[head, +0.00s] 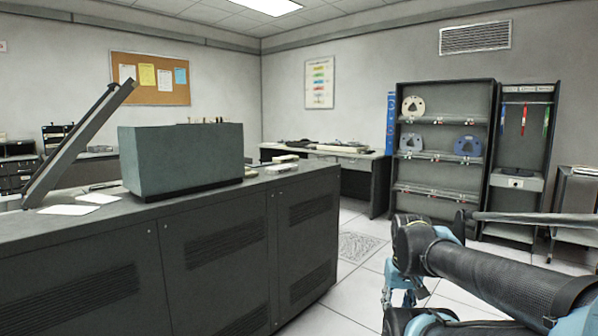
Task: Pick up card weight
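I cannot pick out the card weight for certain. Small pale items (283,166) lie on the dark grey counter (130,250), just right of a large grey box (182,160); they are too small to identify. White cards (68,210) lie flat at the counter's left, by a tilted grey panel (80,143). My gripper (403,284), with light blue parts, hangs at the lower right, beyond the counter's right end and apart from it. Its fingers are too unclear to tell whether they are open or shut, and I see nothing held.
A grey shelf rack (440,135) with disc-like pieces stands at the back wall, beside a narrow cabinet (521,180). A back table (350,165) holds flat items. Tiled floor (350,275) is open between the counter and my arm.

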